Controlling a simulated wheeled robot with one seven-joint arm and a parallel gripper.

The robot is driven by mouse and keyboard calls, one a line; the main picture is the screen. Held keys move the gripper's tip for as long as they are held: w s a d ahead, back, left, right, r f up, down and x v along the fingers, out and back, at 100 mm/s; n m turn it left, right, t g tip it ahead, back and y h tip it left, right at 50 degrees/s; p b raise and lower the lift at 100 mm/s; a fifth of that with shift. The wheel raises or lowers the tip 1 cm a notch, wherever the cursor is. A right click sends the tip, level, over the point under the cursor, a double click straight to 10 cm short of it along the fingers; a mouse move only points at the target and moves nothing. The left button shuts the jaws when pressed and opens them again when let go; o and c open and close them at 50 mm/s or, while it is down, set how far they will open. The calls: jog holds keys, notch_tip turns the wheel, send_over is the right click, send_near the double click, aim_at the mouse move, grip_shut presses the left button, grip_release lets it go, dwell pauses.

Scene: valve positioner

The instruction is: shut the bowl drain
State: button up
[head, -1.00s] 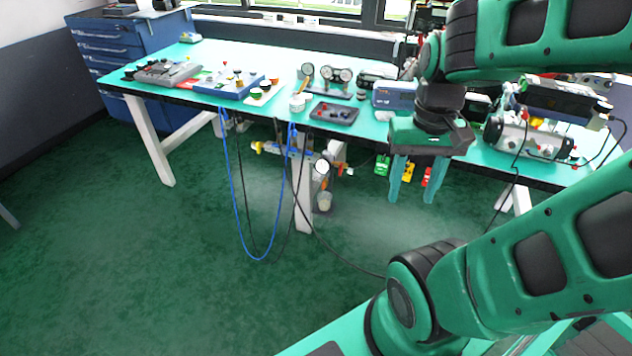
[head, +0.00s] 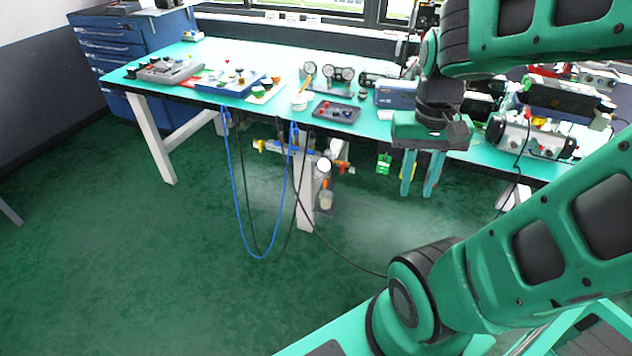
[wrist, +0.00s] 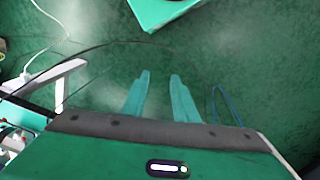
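The bowl (head: 326,200) is a small pale cup hanging under the bench edge, below a round white gauge (head: 323,167) on the air-supply assembly. An orange part shows just above the bowl. The drain itself is too small to make out. My gripper (head: 419,192) hangs in front of the bench, to the right of the bowl and well apart from it, fingers pointing down. In the wrist view its two fingers (wrist: 160,76) stand apart with nothing between them. The bowl cannot be made out in the wrist view.
The bench (head: 215,48) carries instruments, gauges and a dark parts tray (head: 336,112). A blue hose (head: 240,225) and black cables hang in front, left of the bowl. Green and yellow tags hang behind my gripper. The green floor at left is clear.

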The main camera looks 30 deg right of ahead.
jog(key=w+d+f+m+g+h, duration=0.1)
jog(key=w+d+f+m+h, duration=0.15)
jog(key=w+f, duration=0.45)
jog(key=w+d+f+m+h, duration=0.25)
jog(key=w+f+h, duration=0.2)
jog(key=w, duration=0.55)
jog(key=w+d+f+m+g+h, duration=0.1)
jog(key=w+d+f+m+h, duration=0.15)
jog(key=w+f, duration=0.45)
jog(key=n+t+h, duration=0.4)
jog(key=n+t, duration=0.1)
jog(key=t, duration=0.8)
send_near(325, 184)
jog(key=x, duration=0.8)
jog(key=shift+w+f, duration=0.3)
jog(key=shift+w, duration=0.05)
jog(key=shift+d+m, duration=0.15)
jog(key=shift+m, duration=0.1)
jog(key=shift+c, duration=0.7)
grip_shut()
